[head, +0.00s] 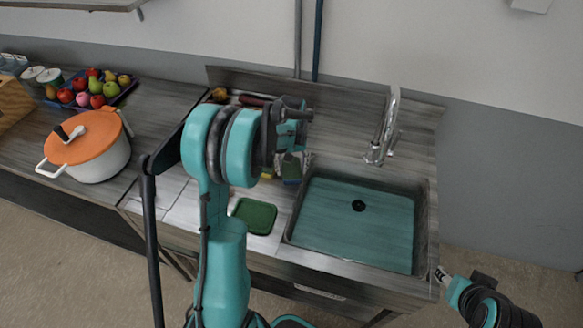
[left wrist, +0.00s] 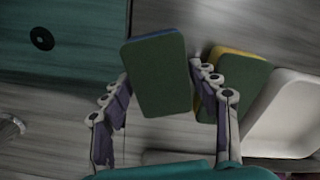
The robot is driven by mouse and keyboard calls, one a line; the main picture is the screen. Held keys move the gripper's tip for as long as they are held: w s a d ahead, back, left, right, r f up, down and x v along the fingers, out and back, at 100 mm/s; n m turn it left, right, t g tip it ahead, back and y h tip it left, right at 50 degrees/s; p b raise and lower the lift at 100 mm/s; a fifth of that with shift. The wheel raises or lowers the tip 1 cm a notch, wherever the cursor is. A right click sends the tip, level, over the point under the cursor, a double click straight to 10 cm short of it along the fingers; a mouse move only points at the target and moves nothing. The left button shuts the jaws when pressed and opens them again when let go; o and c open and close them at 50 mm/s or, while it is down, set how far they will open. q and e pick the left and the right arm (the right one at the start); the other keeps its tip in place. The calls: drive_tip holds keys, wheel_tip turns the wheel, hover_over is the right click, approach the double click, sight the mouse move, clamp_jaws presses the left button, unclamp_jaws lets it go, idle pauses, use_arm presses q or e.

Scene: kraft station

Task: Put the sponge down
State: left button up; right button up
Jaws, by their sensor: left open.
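A green sponge with a blue layer (left wrist: 155,75) stands between the two spread fingers of my left gripper (left wrist: 160,78) in the left wrist view, with a gap visible on the right side. In the head view a blue part of it (head: 292,171) shows beside the sink's left edge, below my left gripper (head: 292,140). My left gripper is open; its wrist hides part of the counter. A green and yellow sponge (left wrist: 240,82) lies right of the fingers. A flat green piece (head: 255,215) lies on the front counter. My right gripper (head: 446,276) is at the counter's right edge, its opening unclear.
The sink (head: 350,225) with a teal basin lies right of my left gripper, with a faucet (head: 382,130) behind it. A white pot with an orange lid (head: 95,150) and a fruit tray (head: 128,91) stand at left. A pale dish (left wrist: 285,115) is near the sponges.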

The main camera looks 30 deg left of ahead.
sight(292, 168)
use_arm(q)
wheel_tip(292, 168, up, 12)
drive_tip(key=p, duration=0.3)
drive_tip(key=s+d+r+m+t, duration=0.3)
drive_tip(key=s+d+r, duration=0.3)
drive_tip(key=s+d, duration=0.3)
drive_tip(key=s+d+f+m+t, duration=0.1)
drive_tip(key=s+d+m+t, duration=0.3)
drive_tip(key=s, duration=0.6)
drive_tip(key=shift+d+f, duration=0.25)
drive_tip(key=shift+d, duration=1)
wheel_tip(292, 168, down, 6)
drive_tip(key=b, duration=0.5)
drive_tip(key=shift+r+b, duration=0.2)
drive_tip(key=shift+b, duration=0.2)
drive_tip(key=shift+o, duration=0.4)
